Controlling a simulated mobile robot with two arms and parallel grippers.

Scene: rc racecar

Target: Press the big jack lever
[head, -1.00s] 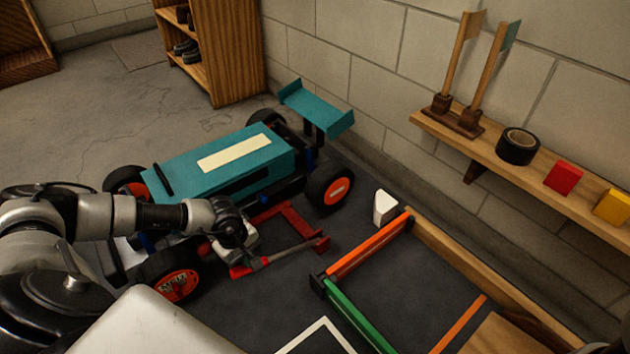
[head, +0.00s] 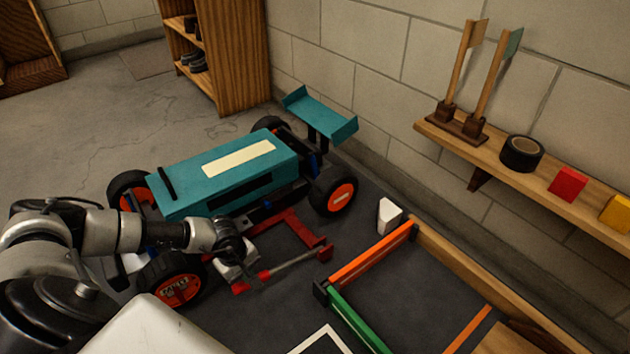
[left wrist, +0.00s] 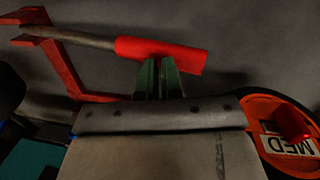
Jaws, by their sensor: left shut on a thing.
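The jack is a red frame (head: 294,226) on the dark floor beside the teal racecar (head: 225,175). Its lever is a grey rod (head: 295,263) with a red grip (head: 264,277), slanting toward the lower left. My left gripper (head: 245,277) is at the grip end, near the front wheel, and hides part of the grip. In the left wrist view the green fingers (left wrist: 159,78) are close together on the red grip (left wrist: 170,52), shut on it. The grey rod (left wrist: 75,38) and red frame (left wrist: 66,70) lie to the left. My right gripper is out of view.
An orange-hubbed wheel (head: 175,281) is close to my left gripper. A white block (head: 389,215) and an orange and green frame (head: 372,252) stand to the right. A wall shelf (head: 455,143) holds flags, tape and coloured boxes.

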